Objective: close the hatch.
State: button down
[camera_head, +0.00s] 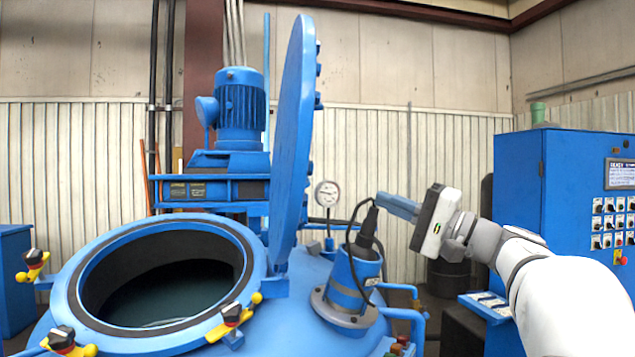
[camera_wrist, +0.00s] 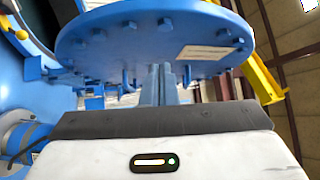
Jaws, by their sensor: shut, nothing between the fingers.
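The hatch (camera_head: 293,135) is a round blue lid that stands upright on the right side of the furnace opening (camera_head: 165,275). The opening is uncovered and its inside is dark. In the wrist view the hatch (camera_wrist: 130,40) spans the top, with bolts around its rim and a pale label. My gripper (camera_head: 383,199) is to the right of the hatch, pointing left toward its outer face, with a visible gap in the head view. In the wrist view my gripper (camera_wrist: 160,70) has its fingers together and overlaps the hatch's lower edge; contact cannot be told there.
A blue port with a black cable (camera_head: 350,285) stands below my gripper, and a pressure gauge (camera_head: 327,194) is behind it. Clamps with yellow and black knobs (camera_head: 230,316) ring the opening. A blue motor (camera_head: 238,105) stands behind. A control cabinet (camera_head: 560,200) is at right.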

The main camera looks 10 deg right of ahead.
jog(key=s+a+p+x, duration=0.1)
jog(key=p+x, duration=0.4)
jog(key=x, duration=0.7)
jog(key=shift+s+a+r+p, duration=0.15)
jog(key=shift+a+r+p, duration=0.15)
jog(key=shift+a, duration=0.3)
jog(key=shift+d, duration=0.1)
